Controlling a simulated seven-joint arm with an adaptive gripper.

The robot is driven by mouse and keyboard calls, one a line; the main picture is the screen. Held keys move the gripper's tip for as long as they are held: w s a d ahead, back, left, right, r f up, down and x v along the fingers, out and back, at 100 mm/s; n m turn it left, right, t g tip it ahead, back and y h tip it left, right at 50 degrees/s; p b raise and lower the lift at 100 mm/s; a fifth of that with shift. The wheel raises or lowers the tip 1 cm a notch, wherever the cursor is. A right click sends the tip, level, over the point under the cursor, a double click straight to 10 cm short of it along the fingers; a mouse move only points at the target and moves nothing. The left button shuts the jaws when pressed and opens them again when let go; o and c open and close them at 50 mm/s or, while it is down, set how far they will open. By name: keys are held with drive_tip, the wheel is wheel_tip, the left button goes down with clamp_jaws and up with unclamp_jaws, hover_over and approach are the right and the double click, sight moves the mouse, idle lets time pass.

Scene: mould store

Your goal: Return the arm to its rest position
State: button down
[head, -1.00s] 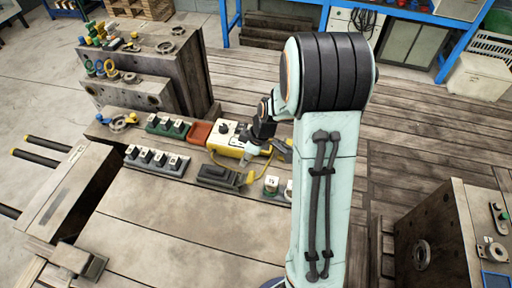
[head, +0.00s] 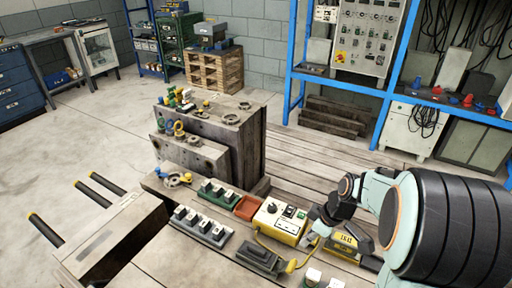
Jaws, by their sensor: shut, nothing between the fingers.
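My arm reaches in from the right edge in the head view, its black-banded joint large in the lower right corner. My gripper (head: 313,236) is at the end of the dark wrist, just right of the yellow control box. It is small and partly hidden by its own wrist. It is shut, and I see nothing held in it. I cannot tell whether it touches the box or is above it.
A steel mould block (head: 237,140) stands behind. Blue shelving (head: 290,75) is at the back.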

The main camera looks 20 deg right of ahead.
drive_tip(key=s+a+r+n+t, duration=0.1)
drive_tip(key=s+a+r+n, duration=0.2)
drive_tip(key=a+r, duration=0.8)
drive_tip(key=s+a+f+m+g+h, duration=0.1)
drive_tip(key=s+f+m+g, duration=0.1)
drive_tip(key=s+m, duration=0.3)
drive_tip(key=s+a+f+m+g, duration=0.1)
drive_tip(key=s+m, duration=0.4)
drive_tip(key=s, duration=0.5)
drive_tip(key=shift+s+a+f+m+g+h, duration=0.15)
drive_tip(key=shift+s+f+m+g+h, duration=0.25)
drive_tip(key=shift+f, duration=0.05)
idle(0.5)
